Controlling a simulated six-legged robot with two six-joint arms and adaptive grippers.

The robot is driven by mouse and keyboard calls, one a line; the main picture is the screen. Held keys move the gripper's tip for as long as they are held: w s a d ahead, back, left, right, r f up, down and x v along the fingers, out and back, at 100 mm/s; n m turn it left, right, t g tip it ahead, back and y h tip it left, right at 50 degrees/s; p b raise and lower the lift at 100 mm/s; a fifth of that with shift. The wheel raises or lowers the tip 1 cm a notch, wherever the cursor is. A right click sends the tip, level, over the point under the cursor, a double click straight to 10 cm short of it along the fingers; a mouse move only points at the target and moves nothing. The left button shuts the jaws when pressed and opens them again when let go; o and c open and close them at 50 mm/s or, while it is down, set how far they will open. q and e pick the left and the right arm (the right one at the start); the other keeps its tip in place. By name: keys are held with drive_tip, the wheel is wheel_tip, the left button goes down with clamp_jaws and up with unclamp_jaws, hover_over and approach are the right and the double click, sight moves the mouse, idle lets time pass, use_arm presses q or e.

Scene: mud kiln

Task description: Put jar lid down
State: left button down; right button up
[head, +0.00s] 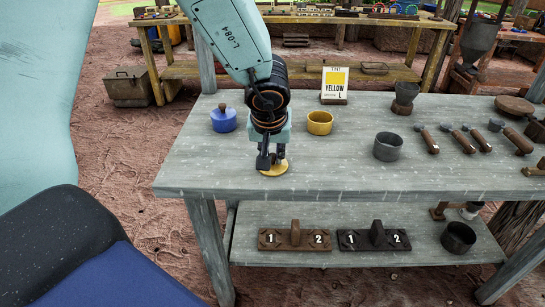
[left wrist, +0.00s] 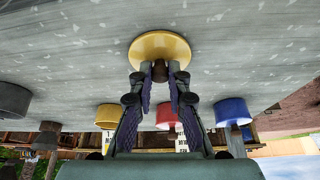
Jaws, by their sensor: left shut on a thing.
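My left gripper (head: 271,157) points down over the front part of the grey table and is shut on the brown knob of a round yellow lid (head: 275,170). In the left wrist view the fingertips (left wrist: 160,75) pinch the knob, with the yellow disc (left wrist: 160,45) against or just above the tabletop; I cannot tell if it touches. The open yellow jar (head: 320,122) stands behind and to the right of the lid. A blue jar (head: 223,119) with its lid on stands to the left. A red jar (left wrist: 168,113) shows in the left wrist view. My right gripper is not in view.
A card reading YELLOW (head: 335,82) stands behind the yellow jar. A dark pot (head: 388,147) and several wooden-handled tools (head: 427,139) are to the right. The table's front edge (head: 330,194) is close to the lid. Bare tabletop lies left of the lid.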

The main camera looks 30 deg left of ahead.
use_arm(q)
drive_tip(key=shift+s+a+f, duration=0.1)
drive_tip(key=shift+a, duration=0.2)
drive_tip(key=c, duration=1.4)
unclamp_jaws()
drive_tip(key=shift+d, duration=0.2)
drive_tip(key=shift+o, duration=0.5)
drive_tip(key=shift+a, duration=0.1)
drive_tip(key=shift+r, duration=0.2)
drive_tip(key=p+v, duration=0.8)
drive_tip(key=v, duration=0.4)
drive_tip(key=shift+p, duration=0.35)
drive_tip(key=shift+f, duration=0.15)
